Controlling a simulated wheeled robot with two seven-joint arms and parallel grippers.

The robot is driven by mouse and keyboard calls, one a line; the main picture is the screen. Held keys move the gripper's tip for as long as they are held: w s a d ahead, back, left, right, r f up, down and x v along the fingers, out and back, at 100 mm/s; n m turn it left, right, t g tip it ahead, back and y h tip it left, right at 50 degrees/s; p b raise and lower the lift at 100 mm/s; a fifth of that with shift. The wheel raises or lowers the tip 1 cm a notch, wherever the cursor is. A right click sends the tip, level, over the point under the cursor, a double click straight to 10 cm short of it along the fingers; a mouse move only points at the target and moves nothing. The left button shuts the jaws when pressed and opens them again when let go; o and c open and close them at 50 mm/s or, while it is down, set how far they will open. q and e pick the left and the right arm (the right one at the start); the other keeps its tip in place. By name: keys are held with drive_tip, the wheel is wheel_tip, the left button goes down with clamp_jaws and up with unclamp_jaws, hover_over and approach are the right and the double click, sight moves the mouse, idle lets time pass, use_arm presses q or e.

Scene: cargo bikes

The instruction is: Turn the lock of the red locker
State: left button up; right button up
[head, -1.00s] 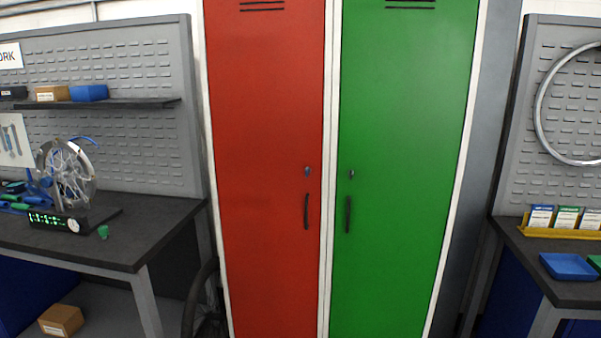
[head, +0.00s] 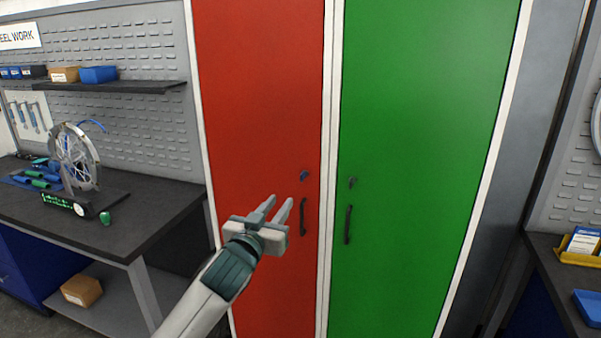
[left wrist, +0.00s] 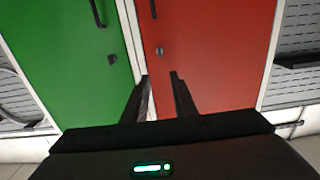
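The red locker (head: 255,100) stands left of the green locker and its door looks shut. Its lock (head: 305,175) is a small dark piece near the door's right edge, above a black handle (head: 303,217). My left gripper (head: 277,205) is in front of the red door, lower left of the lock, with its two fingers apart and nothing between them. In the left wrist view the picture is upside down; the lock (left wrist: 159,51) shows beyond the open fingertips (left wrist: 160,76), apart from them. My right gripper is not in view.
The green locker (head: 420,120) adjoins on the right with its own lock (head: 352,182) and handle. A dark workbench (head: 150,215) with a wheel stand (head: 75,160) is at left. Another bench (head: 560,280) is at right. The space before the doors is clear.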

use_arm(q)
drive_tip(key=shift+s+a, duration=0.1)
drive_tip(key=shift+a, duration=0.05)
drive_tip(key=p, duration=0.5)
approach(301, 175)
drive_tip(key=x, duration=0.9)
drive_tip(key=shift+w, duration=0.25)
clamp_jaws()
